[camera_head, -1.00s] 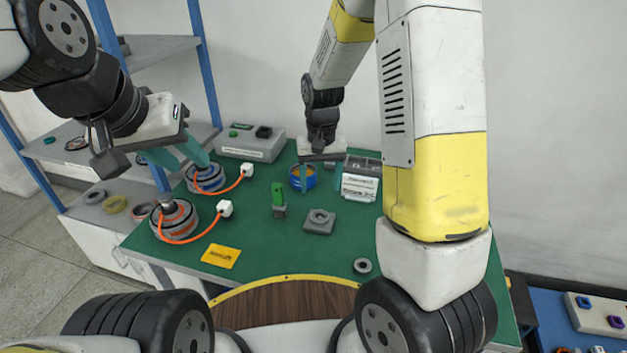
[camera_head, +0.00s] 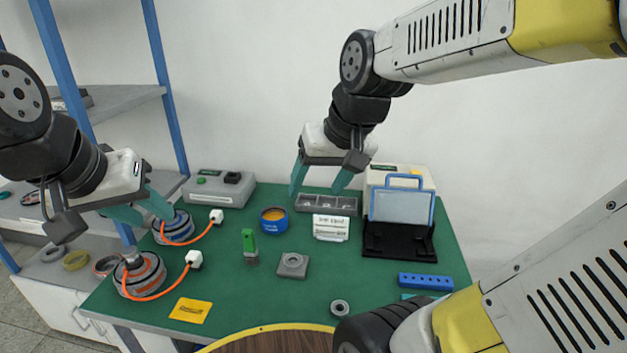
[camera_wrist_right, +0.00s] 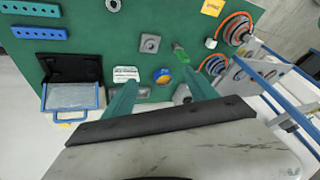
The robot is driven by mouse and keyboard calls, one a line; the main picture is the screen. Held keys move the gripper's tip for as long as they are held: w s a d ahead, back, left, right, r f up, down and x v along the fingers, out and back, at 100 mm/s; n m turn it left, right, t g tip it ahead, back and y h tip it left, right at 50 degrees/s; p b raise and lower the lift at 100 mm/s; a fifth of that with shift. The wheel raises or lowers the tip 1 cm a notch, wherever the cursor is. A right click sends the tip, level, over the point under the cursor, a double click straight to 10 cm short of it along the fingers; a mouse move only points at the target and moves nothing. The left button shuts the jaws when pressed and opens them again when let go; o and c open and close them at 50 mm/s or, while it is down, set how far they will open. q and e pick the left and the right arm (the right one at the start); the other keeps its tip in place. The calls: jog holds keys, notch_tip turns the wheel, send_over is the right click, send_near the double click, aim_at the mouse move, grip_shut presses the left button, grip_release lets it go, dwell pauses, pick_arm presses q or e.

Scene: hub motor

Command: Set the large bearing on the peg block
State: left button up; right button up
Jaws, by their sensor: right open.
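A grey ring (camera_head: 339,308), which looks like the large bearing, lies flat on the green table near its front edge. It also shows at the top edge of the right wrist view (camera_wrist_right: 113,5). The peg block (camera_head: 292,265) is a grey square plate with a raised round centre, in mid-table; it also shows in the right wrist view (camera_wrist_right: 149,43). I cannot make out whether anything sits on it. My right gripper (camera_head: 320,192) is open and empty, raised above the table's back, away from both. My left gripper (camera_head: 156,218) is open and empty above the left side.
Two motor hubs (camera_head: 141,277) with orange cables stand at left. A green-handled tool (camera_head: 249,246), blue tin (camera_head: 273,220), white sign (camera_head: 330,228) and grey compartment tray (camera_head: 326,203) stand around mid-table. A black stand (camera_head: 398,241) and blue bar (camera_head: 425,281) are at right.

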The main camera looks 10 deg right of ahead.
jog(key=shift+t, duration=0.8)
jog(key=s, duration=0.1)
jog(key=s+r, duration=0.1)
jog(key=s, duration=0.1)
jog(key=s+r, duration=0.1)
jog(key=shift+s+d, duration=0.25)
jog(key=shift+s, duration=0.05)
